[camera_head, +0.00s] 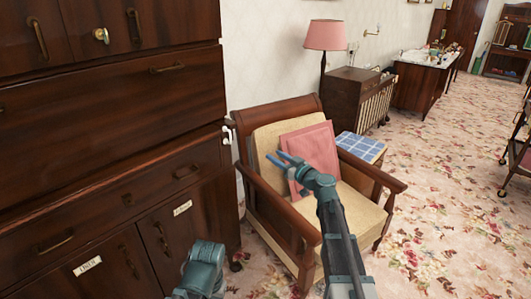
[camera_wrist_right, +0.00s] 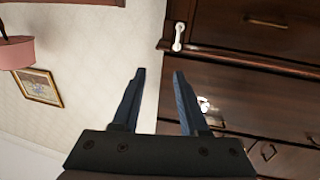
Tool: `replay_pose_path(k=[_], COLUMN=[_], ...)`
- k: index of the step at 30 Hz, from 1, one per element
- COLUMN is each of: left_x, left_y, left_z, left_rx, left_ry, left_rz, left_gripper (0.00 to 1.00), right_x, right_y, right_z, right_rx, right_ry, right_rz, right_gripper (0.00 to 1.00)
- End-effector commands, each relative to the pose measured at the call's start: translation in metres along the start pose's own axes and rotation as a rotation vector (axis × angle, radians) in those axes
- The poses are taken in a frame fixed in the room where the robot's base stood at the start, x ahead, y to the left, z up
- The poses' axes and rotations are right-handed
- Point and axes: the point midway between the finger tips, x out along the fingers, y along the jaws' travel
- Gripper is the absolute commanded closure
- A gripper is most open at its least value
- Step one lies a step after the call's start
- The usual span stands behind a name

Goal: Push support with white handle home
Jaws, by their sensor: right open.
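A white handle (camera_head: 227,133) shows at the right front edge of the dark wooden cabinet (camera_head: 110,130). The support behind it is hard to make out. In the right wrist view a white handle (camera_wrist_right: 179,36) stands on a dark wood edge beyond my fingertips, above them in the picture. My right gripper (camera_head: 277,160) is open and empty. In the head view it is over the armchair, to the right of the handle and apart from it; the jaws also show in the right wrist view (camera_wrist_right: 160,75). My left gripper is not in view; only a teal part of my arm shows at the bottom.
A wooden armchair (camera_head: 270,206) with a pink cushion (camera_head: 318,148) stands close to the cabinet, under my right arm. A side table with a blue checked top (camera_head: 361,147) and a pink lamp (camera_head: 325,35) are behind. Open carpet (camera_head: 440,190) lies at the right.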

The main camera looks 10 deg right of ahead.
Motion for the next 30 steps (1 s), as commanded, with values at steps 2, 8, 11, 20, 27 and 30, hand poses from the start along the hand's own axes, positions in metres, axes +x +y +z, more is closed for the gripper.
replay_pose_path(k=[2, 8, 11, 20, 27, 30], left_x=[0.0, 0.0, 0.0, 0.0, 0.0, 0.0], left_y=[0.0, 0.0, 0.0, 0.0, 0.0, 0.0], left_z=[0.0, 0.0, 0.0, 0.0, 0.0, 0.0], left_rx=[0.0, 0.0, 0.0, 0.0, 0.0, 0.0], left_ry=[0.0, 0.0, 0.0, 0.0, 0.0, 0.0], left_rz=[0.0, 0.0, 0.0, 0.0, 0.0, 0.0], left_gripper=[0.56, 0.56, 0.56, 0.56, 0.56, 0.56], right_x=[-0.017, -0.045, -0.053, -0.061, -0.06, -0.056], right_y=[0.002, 0.005, 0.005, 0.006, 0.004, -0.016], right_z=[0.0, 0.0, 0.0, 0.0, 0.001, 0.007], right_rx=[0.0, 0.0, 0.0, 0.0, 0.001, 0.01], right_ry=[0.0, 0.0, 0.0, 0.0, -0.003, -0.034], right_rz=[0.003, 0.001, 0.001, 0.0, -0.004, -0.044], right_gripper=[0.57, 0.57, 0.57, 0.57, 0.57, 0.57])
